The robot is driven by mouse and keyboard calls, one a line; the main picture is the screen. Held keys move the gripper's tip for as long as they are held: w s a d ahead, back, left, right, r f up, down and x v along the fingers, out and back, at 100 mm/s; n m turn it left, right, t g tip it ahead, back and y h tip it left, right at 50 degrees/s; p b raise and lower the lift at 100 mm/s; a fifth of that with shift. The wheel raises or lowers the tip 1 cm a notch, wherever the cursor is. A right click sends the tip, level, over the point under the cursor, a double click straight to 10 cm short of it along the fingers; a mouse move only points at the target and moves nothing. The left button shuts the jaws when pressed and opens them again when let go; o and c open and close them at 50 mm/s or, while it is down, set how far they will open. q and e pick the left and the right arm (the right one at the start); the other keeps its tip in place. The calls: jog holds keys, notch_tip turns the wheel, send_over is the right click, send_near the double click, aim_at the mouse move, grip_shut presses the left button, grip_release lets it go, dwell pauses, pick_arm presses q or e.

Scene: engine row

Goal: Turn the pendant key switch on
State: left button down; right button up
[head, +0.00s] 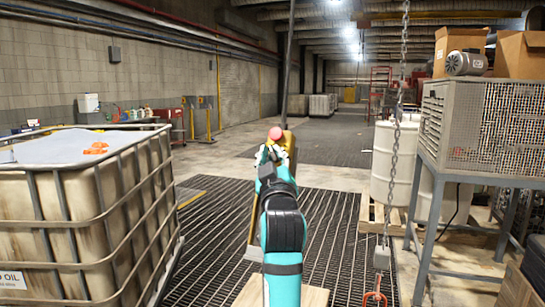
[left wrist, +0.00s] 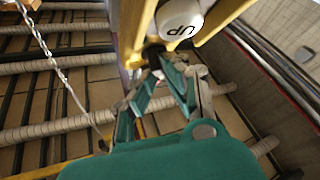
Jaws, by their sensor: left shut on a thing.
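The yellow pendant (head: 290,143) hangs from a dark vertical cable in the middle of the head view, with a red round button (head: 276,133) near its top. My left gripper (head: 274,153) is raised in front of it and covers most of it. In the left wrist view, the pendant's yellow body (left wrist: 133,28) and a white button marked UP (left wrist: 180,18) are close above my left gripper (left wrist: 168,62). Its fingers are shut on a small dark part at the pendant, probably the key switch. The key's turned position is hidden. My right gripper is not in view.
A caged oil tank (head: 85,215) stands at the left. A hanging chain (head: 396,130) with an orange hook is right of my arm. A metal stand (head: 480,120) with a motor and boxes is at the right. The grated floor (head: 335,225) between is mostly clear.

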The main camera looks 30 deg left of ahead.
pick_arm(q)
jog(key=shift+m, duration=0.4)
jog(key=m+t+h+p, duration=0.1)
jog(key=m+h, duration=0.1)
jog(key=m, duration=0.1)
jog(key=m+t+h+p, duration=0.2)
jog(key=m, duration=0.1)
jog(key=m+t+h+p, duration=0.1)
jog(key=m+t+h, duration=0.1)
jog(key=m+h, duration=0.1)
jog(key=shift+s+a+r, duration=0.1)
jog(key=shift+a, duration=0.2)
jog(key=m+h+p, duration=0.1)
jog(key=m+h, duration=0.1)
jog(key=m, duration=0.1)
jog(key=m+h+p, duration=0.1)
jog(key=m+h, duration=0.2)
jog(key=m+h+p, duration=0.1)
jog(key=m+h, duration=0.1)
jog(key=h, duration=0.1)
jog(key=shift+a+m, duration=0.25)
jog(key=shift+m, duration=0.15)
jog(key=shift+m+g+h+p, duration=0.4)
jog(key=shift+m+h+p, duration=0.25)
jog(key=shift+m+h, duration=0.85)
jog(key=shift+h, duration=0.1)
jog(key=c, duration=1.4)
grip_release()
